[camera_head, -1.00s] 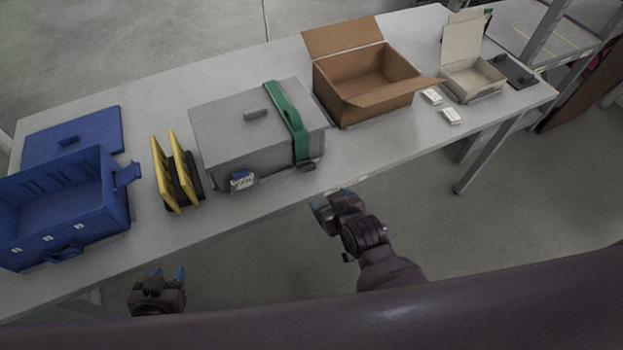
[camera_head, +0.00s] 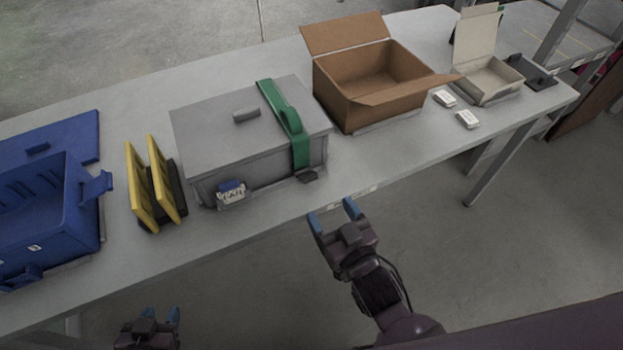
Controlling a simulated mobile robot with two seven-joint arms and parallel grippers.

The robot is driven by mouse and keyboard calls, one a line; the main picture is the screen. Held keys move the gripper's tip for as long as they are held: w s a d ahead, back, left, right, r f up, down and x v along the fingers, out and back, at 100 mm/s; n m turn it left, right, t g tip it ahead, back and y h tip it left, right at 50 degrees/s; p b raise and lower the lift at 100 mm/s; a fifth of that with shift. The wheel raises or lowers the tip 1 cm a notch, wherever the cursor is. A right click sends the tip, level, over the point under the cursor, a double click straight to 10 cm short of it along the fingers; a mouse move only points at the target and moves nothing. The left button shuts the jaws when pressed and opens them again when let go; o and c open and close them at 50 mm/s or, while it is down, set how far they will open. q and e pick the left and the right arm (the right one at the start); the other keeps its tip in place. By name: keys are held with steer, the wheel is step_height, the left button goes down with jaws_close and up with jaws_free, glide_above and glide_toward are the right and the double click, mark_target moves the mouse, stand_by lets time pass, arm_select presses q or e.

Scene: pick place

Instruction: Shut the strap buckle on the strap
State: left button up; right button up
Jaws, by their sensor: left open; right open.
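A green strap (camera_head: 300,152) runs over the lid of a grey box (camera_head: 215,135) and down its front face near the right end. A raised green part, which looks like the strap buckle (camera_head: 289,120), stands on the strap near the lid's front edge. I cannot tell for sure whether it is open. My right gripper (camera_head: 332,218) is open and empty, in front of the table edge and below the strap. My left gripper (camera_head: 148,318) is open and empty, low at the bottom left, well away from the box.
A blue crate (camera_head: 84,225) and yellow panels in a dark rack (camera_head: 172,205) stand left of the grey box. An open cardboard box (camera_head: 350,105) stands close on its right. Small white boxes (camera_head: 467,119) and an open white carton (camera_head: 485,95) lie further right.

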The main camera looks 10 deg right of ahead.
mark_target(311, 180)
steer(key=x, duration=0.9)
steer(key=shift+f+b, duration=0.1)
steer(key=shift+b, duration=0.3)
